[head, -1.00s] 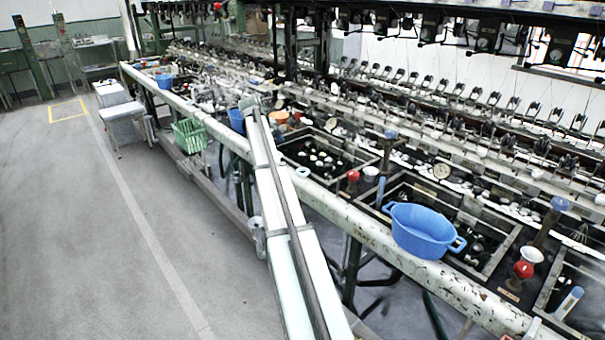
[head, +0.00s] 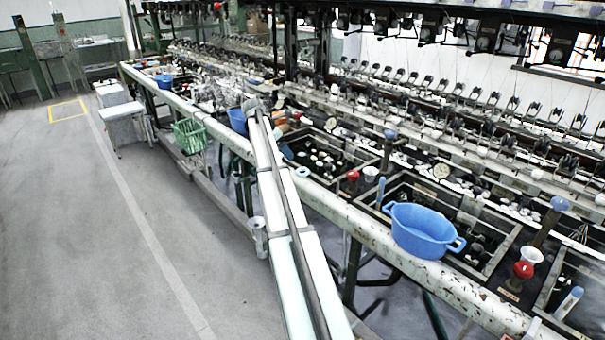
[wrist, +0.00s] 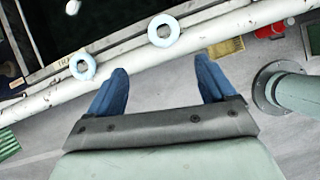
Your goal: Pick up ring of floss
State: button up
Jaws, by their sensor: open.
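Two pale blue-white rings, which look like rings of floss, show in the wrist view. One ring (wrist: 163,30) is at the top, above the gap between my fingers; the other ring (wrist: 83,66) is to the left, at the pale beam. In the head view one pale ring (head: 302,171) lies on the long beam, right of my arm. My gripper (wrist: 160,76) has its two blue fingers spread wide, with neither ring between them. In the head view it is mostly hidden behind my arm; a small blue patch right of the arm may be a finger.
The worn white beam (head: 345,200) runs along the front of the basins. A blue tub (head: 422,232) stands at the right and a blue bucket (head: 237,120) left of my arm. A green basket (head: 190,136) hangs below the beam. The floor at left is clear.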

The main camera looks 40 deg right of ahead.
jog(key=x, duration=0.6)
jog(key=shift+d+f, duration=0.2)
jog(key=shift+f, duration=0.1)
jog(key=shift+s+d+r+x, duration=0.1)
jog(key=shift+x, duration=0.75)
jog(key=shift+s+d+r+x, duration=0.1)
jog(key=shift+d+x, duration=0.05)
jog(key=shift+x, duration=0.7)
jog(key=shift+s+d+r+x, duration=0.1)
jog(key=shift+x, duration=0.75)
jog(key=c, duration=0.7)
